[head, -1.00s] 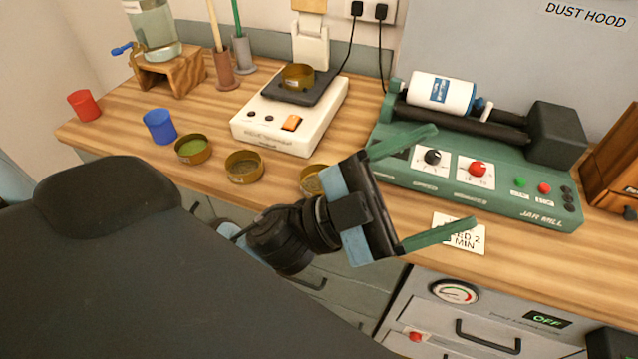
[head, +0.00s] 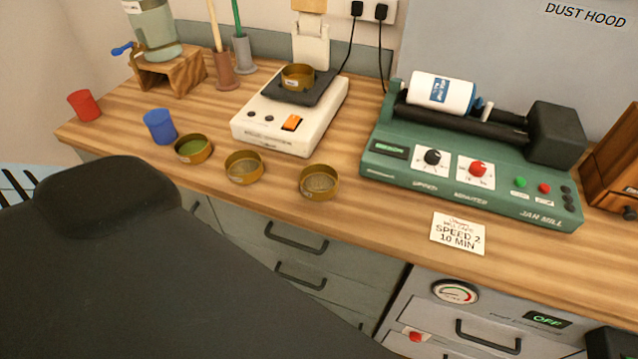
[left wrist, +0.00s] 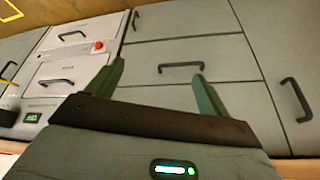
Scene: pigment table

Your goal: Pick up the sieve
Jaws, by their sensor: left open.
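Several shallow round brass pans stand near the front edge of the wooden bench in the head view. The right one (head: 318,183) and the middle one (head: 244,167) have a grey, mesh-like inside and look like sieves. The left one (head: 193,149) is green inside. Another brass pan (head: 298,77) sits on the dark plate of a white device. I cannot tell which is the task's sieve. My left gripper (left wrist: 159,70) shows in the left wrist view, open and empty, in front of grey drawer fronts. No gripper shows in the head view.
A green jar mill (head: 475,175) carries a white bottle (head: 440,92). A card (head: 458,233) lies before it. The white device (head: 290,125) stands behind the pans. Blue (head: 160,127) and red (head: 84,105) cups stand left. Grey drawers (head: 290,250) lie below the bench edge.

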